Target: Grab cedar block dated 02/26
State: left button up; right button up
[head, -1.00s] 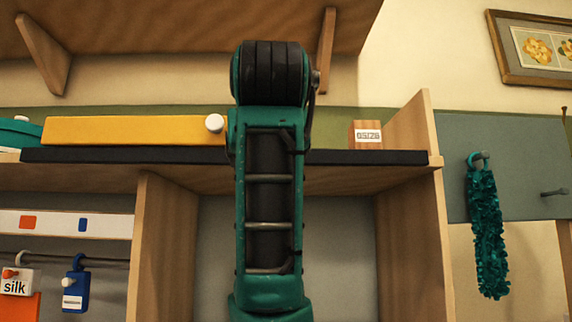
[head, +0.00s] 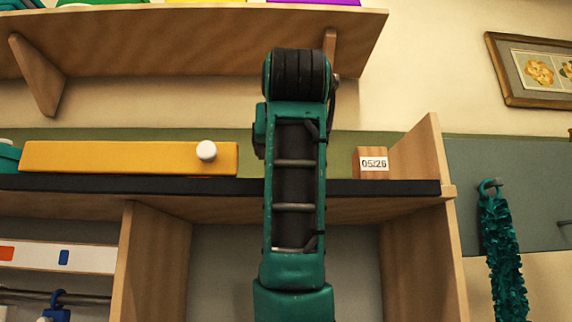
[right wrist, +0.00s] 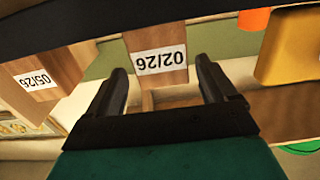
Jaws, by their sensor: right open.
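The cedar block labelled 02/26 (right wrist: 158,46) shows upside down in the right wrist view, by the dark shelf edge. My right gripper (right wrist: 160,66) is open, with one finger on each side of this block in the picture. I cannot tell whether the fingers reach around it. In the head view the 02/26 block is not visible; my right arm covers part of the shelf. A similar block labelled 05/26 (head: 372,164) sits on the shelf right of the arm, and also shows in the right wrist view (right wrist: 40,82). My left gripper is not in view.
A yellow box with a white knob (head: 125,158) lies on the black-topped shelf (head: 390,187), left of my arm. A wooden side panel (head: 418,155) closes the shelf's right end. An upper shelf (head: 190,42) overhangs. A teal fuzzy item (head: 503,260) hangs at right.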

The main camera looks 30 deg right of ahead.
jog(key=p+x, duration=0.1)
jog(key=x, duration=0.4)
jog(key=shift+w+a, duration=0.1)
jog(key=shift+a, duration=0.1)
jog(key=shift+c, duration=1.4)
jog(key=shift+r, duration=0.1)
jog(key=c, duration=0.8)
